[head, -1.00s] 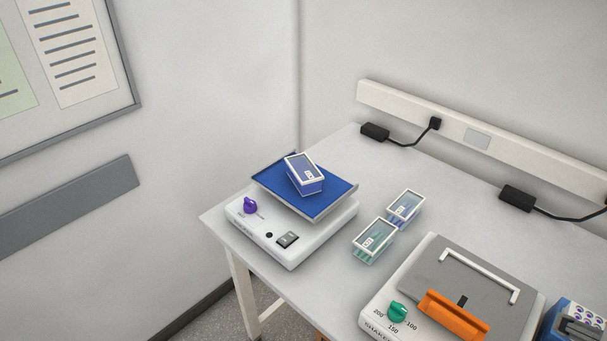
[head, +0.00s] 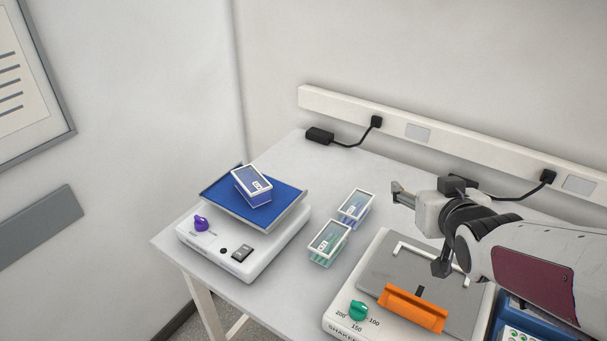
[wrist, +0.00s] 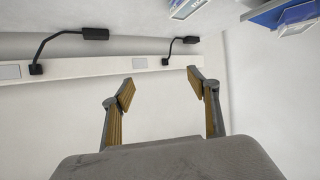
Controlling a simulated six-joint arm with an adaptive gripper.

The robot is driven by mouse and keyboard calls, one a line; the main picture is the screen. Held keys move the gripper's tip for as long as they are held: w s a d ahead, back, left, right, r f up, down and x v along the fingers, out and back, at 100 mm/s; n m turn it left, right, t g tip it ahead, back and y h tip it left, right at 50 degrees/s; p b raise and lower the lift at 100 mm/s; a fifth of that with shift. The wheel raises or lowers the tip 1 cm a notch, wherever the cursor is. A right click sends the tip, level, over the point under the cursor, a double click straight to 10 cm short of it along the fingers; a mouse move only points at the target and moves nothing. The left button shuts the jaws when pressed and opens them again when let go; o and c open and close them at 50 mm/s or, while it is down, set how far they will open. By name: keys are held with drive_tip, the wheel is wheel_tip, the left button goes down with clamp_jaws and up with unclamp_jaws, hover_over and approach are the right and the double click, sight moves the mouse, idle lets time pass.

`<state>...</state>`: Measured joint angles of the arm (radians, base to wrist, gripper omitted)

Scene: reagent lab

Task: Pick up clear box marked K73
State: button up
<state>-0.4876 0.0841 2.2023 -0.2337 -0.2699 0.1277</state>
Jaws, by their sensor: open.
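Three clear boxes with white-rimmed lids and small labels are in the head view; the labels are too small to read, so I cannot tell which is K73. One box with blue contents (head: 252,186) sits on the blue platform. A bluish-purple box (head: 355,207) and a green box (head: 329,243) stand close together on the table. My gripper (head: 418,228) is open and empty, right of these boxes and above the grey-topped shaker. In the wrist view my gripper (wrist: 160,80) has its fingers apart, with only wall between them. Part of a box (wrist: 188,8) shows at the top edge there.
The white rocker (head: 215,250) carries the blue platform (head: 285,212) at left. A shaker (head: 380,262) with an orange bar and white handle stands at right front.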

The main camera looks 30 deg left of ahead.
drive_tip(key=s+a+f+n+g+y, duration=0.1)
drive_tip(key=a+f+n+y, duration=0.1)
drive_tip(key=a, duration=0.6)
drive_tip(key=a+f+n+y, duration=0.1)
drive_tip(key=a+f+y, duration=0.15)
drive_tip(key=a, duration=0.55)
drive_tip(key=n+g+y, duration=0.3)
drive_tip(key=y, duration=0.2)
approach(251, 178)
drive_tip(key=shift+x, duration=0.85)
drive_tip(key=shift+w+a+f, duration=0.15)
drive_tip(key=shift+a+f, duration=0.05)
drive_tip(key=shift+f, duration=0.15)
drive_tip(key=shift+x, duration=1.3)
drive_tip(key=shift+a, duration=0.1)
drive_tip(key=shift+r+x, duration=0.15)
drive_tip(key=shift+x, duration=1.05)
drive_tip(key=shift+r+x, duration=0.15)
drive_tip(key=shift+x, duration=1.1)
